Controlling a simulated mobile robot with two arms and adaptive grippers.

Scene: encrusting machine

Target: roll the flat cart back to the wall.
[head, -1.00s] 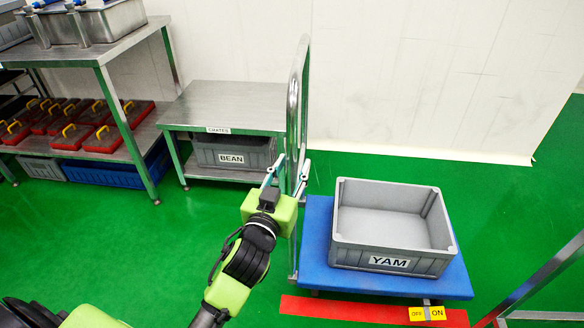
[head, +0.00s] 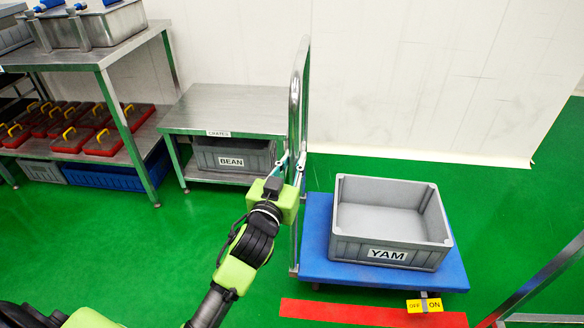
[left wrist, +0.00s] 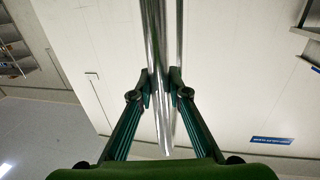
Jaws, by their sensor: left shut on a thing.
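The flat cart has a blue deck (head: 312,262) and an upright steel handle (head: 297,95) on its left side. A grey crate marked YAM (head: 345,252) sits on the deck. My left gripper (head: 292,165) is shut on the handle's upright bar; the left wrist view shows the bar (left wrist: 158,60) between its two fingers (left wrist: 160,92). The white wall (head: 420,80) stands behind the cart, with green floor between them. My right gripper is not in view.
A red floor strip (head: 350,313) lies in front of the cart, with a yellow OFF/ON tag (head: 424,305) at the deck's front edge. A steel table (head: 230,105) with a BEAN crate (head: 232,160) below stands close left of the handle.

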